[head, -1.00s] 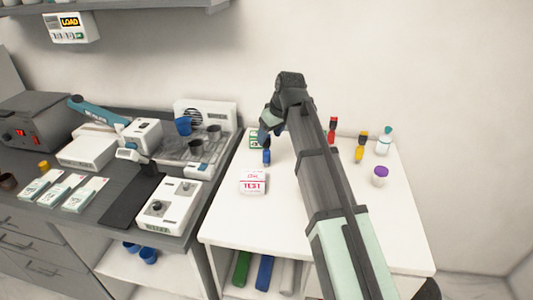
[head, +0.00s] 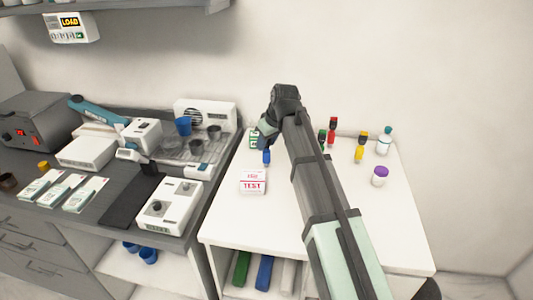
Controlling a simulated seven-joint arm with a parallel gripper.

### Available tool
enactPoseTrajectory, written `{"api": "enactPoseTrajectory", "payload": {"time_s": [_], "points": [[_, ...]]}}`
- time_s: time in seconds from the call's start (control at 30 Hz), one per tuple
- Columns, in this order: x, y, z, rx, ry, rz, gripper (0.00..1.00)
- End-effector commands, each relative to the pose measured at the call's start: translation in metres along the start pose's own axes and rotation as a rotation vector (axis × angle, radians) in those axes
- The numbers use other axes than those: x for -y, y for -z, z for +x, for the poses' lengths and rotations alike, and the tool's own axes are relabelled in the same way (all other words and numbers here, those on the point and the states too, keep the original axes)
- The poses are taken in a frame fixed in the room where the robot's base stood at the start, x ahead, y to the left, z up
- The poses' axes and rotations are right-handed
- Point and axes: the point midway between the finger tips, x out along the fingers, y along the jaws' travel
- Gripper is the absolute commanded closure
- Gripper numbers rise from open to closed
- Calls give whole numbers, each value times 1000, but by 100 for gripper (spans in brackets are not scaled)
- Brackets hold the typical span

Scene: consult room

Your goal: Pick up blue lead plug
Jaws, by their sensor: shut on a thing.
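The blue lead plug (head: 267,157) is upright on the white side table, with its upper end hidden by my gripper. My gripper (head: 266,143) points down over it, shut on the blue plug. The fingertips are small and partly hidden by my wrist. The plug's lower part shows beneath them, and I cannot tell whether it still touches the table top.
On the white table (head: 225,218) stand a TEST box (head: 253,182), red (head: 332,130), green (head: 322,138) and yellow (head: 360,149) plugs, a teal-capped bottle (head: 384,142) and a purple-lidded jar (head: 380,177). The front right is clear. A cluttered grey counter adjoins at left.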

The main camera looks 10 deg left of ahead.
Motion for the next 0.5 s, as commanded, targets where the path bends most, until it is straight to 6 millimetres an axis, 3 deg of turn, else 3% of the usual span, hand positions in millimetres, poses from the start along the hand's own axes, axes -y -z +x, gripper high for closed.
{"api": "enactPoseTrajectory", "payload": {"time_s": [0.2, 0.5], "points": [[0, 0, 0, 0, 0, 0, 93], [0, 3, -5, -1, -1, 0, 93]]}}
